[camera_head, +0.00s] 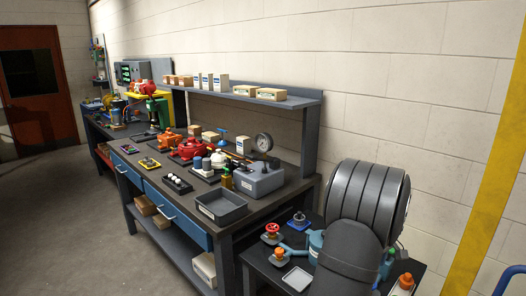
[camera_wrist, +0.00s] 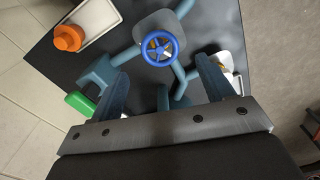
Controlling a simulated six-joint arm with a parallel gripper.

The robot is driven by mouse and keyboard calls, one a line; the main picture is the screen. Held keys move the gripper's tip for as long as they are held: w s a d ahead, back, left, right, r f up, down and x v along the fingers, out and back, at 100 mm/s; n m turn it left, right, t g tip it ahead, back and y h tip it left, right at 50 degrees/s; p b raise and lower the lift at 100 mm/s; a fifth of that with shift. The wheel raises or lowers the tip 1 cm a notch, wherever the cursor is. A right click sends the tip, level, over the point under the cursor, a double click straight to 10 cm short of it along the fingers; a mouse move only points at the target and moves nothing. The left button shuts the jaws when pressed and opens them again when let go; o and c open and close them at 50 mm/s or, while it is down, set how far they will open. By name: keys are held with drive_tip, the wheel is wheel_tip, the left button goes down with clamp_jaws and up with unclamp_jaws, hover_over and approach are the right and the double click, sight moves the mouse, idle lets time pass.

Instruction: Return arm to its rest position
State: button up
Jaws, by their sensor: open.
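My gripper (camera_wrist: 162,80) is open in the wrist view, with its two blue-grey fingers spread apart and nothing seen held between them. It points at a small dark table (camera_wrist: 78,58). A blue handwheel (camera_wrist: 160,46) on a grey-blue pipe fitting shows just beyond the gap between the fingers. In the head view my dark arm is at the lower right, over the small table (camera_head: 262,268). It hides part of the tabletop, and I cannot clearly tell the gripper's fingers from the pipes there.
The long workbench (camera_head: 130,172) at left is crowded with parts, including a grey bin (camera_head: 220,207). A shelf (camera_head: 235,97) hangs above it.

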wheel_tip(320, 180, down, 8)
drive_tip(key=shift+f, duration=0.1)
drive_tip(key=m, duration=0.4)
drive_tip(key=shift+r, duration=0.2)
drive_tip(key=m, duration=0.9)
drive_tip(key=shift+m, duration=2.1)
drive_tip(key=n, duration=0.4)
drive_tip(key=shift+n, duration=2.8)
